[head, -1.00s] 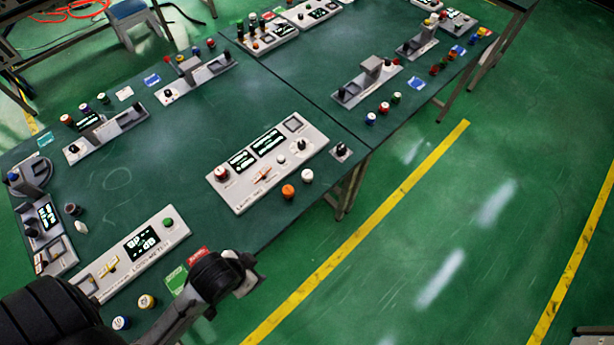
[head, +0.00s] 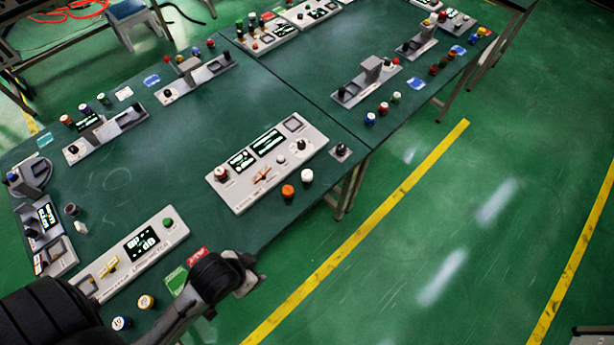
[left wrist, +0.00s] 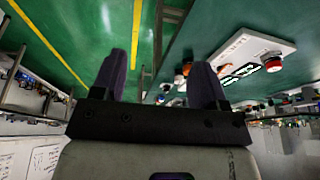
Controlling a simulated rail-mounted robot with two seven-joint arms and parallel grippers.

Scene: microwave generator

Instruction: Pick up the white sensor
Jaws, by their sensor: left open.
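A small white piece (head: 81,227) lies on the green table at the left, beside a grey console. A white-topped round piece (head: 307,175) stands in front of the long white control panel (head: 267,163), next to an orange one (head: 288,191). I cannot tell for sure which of these is the white sensor. My left gripper (head: 246,275) is off the table's front edge, apart from all these pieces. In the left wrist view its two dark fingers (left wrist: 158,75) are spread with nothing between them.
Another white panel (head: 133,254) with a display lies near my left arm. Red and green cards (head: 176,281) and round caps (head: 121,323) lie by the front edge. Grey consoles (head: 105,133) line the back. Open green floor with yellow lines (head: 380,220) is at right.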

